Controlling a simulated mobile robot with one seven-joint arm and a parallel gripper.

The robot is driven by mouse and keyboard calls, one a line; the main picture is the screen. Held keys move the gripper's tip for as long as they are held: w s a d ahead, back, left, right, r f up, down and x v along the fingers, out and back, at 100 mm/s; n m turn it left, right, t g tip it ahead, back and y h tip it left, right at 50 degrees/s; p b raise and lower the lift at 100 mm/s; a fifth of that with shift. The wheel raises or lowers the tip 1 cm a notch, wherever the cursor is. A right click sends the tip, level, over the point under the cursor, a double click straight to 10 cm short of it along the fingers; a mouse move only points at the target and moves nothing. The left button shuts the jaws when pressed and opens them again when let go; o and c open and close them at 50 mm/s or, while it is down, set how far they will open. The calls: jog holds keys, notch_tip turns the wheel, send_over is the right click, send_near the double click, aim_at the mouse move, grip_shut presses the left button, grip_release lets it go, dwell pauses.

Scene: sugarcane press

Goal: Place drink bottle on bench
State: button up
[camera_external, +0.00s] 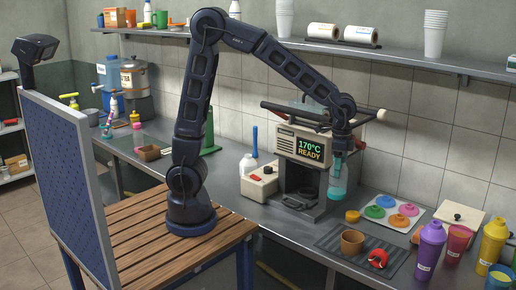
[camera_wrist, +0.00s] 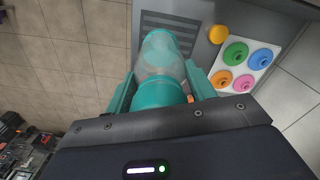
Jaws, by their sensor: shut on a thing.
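The grey metal bench (camera_external: 235,205) runs under the shelf along the tiled wall. The bottle appears to be held above the bench; the exact gap to the surface is hard to tell.
A machine reading "170°C READY" (camera_external: 300,150) stands left of the bottle. A white tray of coloured lids (camera_external: 393,212), a dark ribbed mat (camera_external: 400,258) with a brown cup (camera_external: 352,242), and coloured shakers (camera_external: 430,247) stand to the right. A white bottle (camera_external: 254,166) is at the left.

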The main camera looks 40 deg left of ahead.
aim_at(337, 182)
notch_tip(337, 182, down, 19)
dwell(0.6)
jog(key=o, duration=1.2)
jog(key=shift+f, duration=0.1)
jog(key=shift+o, duration=0.2)
notch_tip(337, 182, up, 11)
jog(key=shift+w+r, duration=0.1)
jog(key=shift+r, duration=0.05)
jog(key=shift+o, duration=0.5)
jog(key=shift+r, duration=0.5)
